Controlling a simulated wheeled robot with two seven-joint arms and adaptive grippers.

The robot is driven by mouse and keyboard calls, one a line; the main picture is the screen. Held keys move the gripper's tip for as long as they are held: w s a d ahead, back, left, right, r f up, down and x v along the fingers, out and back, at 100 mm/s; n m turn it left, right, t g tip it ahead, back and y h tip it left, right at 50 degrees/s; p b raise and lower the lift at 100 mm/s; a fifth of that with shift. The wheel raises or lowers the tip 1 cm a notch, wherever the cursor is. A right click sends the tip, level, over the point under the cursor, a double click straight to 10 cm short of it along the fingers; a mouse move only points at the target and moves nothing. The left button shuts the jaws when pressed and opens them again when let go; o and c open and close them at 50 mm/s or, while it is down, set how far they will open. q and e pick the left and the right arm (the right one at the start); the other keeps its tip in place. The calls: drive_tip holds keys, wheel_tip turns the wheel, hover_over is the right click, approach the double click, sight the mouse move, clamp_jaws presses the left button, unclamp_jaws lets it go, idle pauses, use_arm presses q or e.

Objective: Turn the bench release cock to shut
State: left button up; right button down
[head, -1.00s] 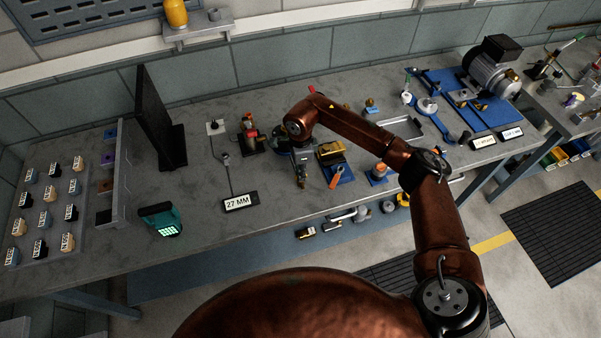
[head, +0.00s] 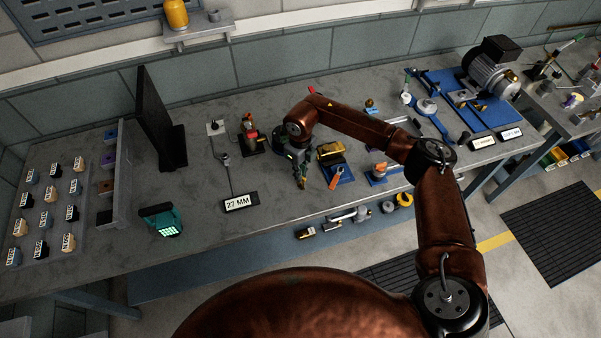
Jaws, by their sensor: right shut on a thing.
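My right gripper (head: 302,180) points down at the middle of the bench (head: 195,225), between the 27 MM display (head: 241,203) and the yellow-and-black block. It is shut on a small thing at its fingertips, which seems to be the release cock. The fingers and wrist hide most of that thing, so its handle angle cannot be read. A fitting with a red body and brass top (head: 250,136) stands apart, left of my right wrist. My left gripper is out of view.
Right of the gripper are a yellow-and-black block (head: 330,150), an orange-handled piece (head: 335,178) and an orange-topped fitting (head: 380,170). A teal keypad device (head: 160,220) and a dark upright panel (head: 155,118) stand left. A motor (head: 490,70) is at far right.

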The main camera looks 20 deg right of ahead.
drive_tip(key=m+p, duration=0.1)
drive_tip(key=m, duration=0.5)
drive_tip(key=shift+m, duration=0.4)
idle(0.3)
drive_tip(key=c, duration=2)
unclamp_jaws()
drive_tip(key=shift+c, duration=0.2)
drive_tip(key=shift+r, duration=0.2)
wheel_tip(320, 180, up, 12)
drive_tip(key=shift+f, duration=0.15)
drive_tip(key=shift+a+f, duration=0.1)
